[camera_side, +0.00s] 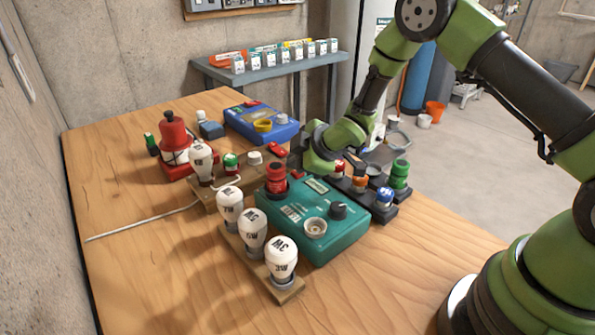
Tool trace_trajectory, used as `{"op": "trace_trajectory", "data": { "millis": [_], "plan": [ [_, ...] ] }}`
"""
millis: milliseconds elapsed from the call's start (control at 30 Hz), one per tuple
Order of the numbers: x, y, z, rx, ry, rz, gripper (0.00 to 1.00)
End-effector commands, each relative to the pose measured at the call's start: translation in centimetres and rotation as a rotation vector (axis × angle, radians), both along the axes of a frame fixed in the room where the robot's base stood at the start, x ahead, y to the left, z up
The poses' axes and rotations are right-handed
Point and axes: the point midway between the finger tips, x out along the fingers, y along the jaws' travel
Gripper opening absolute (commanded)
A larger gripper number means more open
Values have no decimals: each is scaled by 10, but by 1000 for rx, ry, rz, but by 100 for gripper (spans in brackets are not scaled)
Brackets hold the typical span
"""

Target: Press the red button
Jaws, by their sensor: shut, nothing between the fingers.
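My gripper (312,165) is at the end of the green arm, low over the middle of the table, just behind the teal tester box (315,242); its fingers are small and partly hidden, and it is shut and empty. Several red parts are near it. A red cap (276,178) stands upright at the teal box's back left corner. A small red piece (277,149) lies left of my gripper, and a red-topped part (338,168) sits in the dark row to its right. I cannot tell which red part is the button, or whether my gripper touches one.
White bulbs (252,233) stand on a wooden strip at the front. A red tower (172,132) and a blue case (262,123) are farther back. A dark holder (372,200) with coloured parts is right of the teal box. The table's (150,265) front left is clear.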

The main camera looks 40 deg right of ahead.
Motion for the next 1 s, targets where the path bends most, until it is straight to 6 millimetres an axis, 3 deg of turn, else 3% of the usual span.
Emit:
{"op": "trace_trajectory", "data": {
  "millis": [1000],
  "plan": [
    [0,0,-6,0,0,0,0]
  ]
}}
